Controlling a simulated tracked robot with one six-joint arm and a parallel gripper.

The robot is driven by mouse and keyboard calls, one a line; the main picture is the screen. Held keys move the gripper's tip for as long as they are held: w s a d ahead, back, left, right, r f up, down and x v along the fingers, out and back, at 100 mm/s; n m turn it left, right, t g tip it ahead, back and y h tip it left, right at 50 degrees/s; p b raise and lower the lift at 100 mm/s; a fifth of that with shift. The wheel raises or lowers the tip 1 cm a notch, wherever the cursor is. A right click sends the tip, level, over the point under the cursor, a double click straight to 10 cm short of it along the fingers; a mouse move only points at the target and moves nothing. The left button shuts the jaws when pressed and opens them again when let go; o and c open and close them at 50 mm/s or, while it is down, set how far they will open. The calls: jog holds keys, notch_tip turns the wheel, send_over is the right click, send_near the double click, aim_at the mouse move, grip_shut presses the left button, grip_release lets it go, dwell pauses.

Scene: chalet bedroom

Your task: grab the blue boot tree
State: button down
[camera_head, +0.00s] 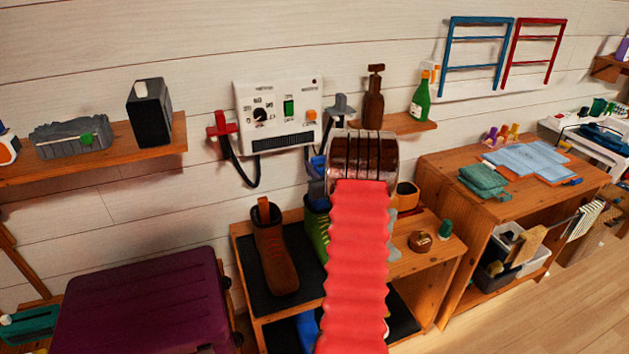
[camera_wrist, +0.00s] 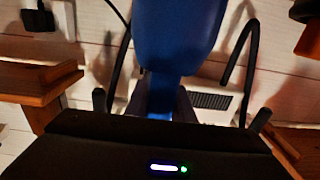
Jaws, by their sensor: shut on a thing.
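The blue boot tree (camera_wrist: 180,35) fills the top middle of the wrist view, wide above and narrowing to a stem between my jaws. My gripper (camera_wrist: 160,98) is shut on that stem. In the head view, part of the blue boot tree (camera_head: 318,166) shows left of my metal wrist, above a green boot (camera_head: 316,232). My red arm covers much of that area and hides my fingers there. I cannot tell whether the boot tree touches the green boot.
A brown boot (camera_head: 273,250) stands on the dark mat of a wooden bench (camera_head: 440,262). A wall unit (camera_head: 277,112) with hanging hoses is behind. A shelf with a brown bottle (camera_head: 373,100) and a green bottle (camera_head: 421,100) is close by. A purple case (camera_head: 145,305) stands left.

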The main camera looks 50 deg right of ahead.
notch_tip(320, 180, up, 9)
dwell(0.3)
jog(key=shift+a+r, duration=0.1)
dwell(0.4)
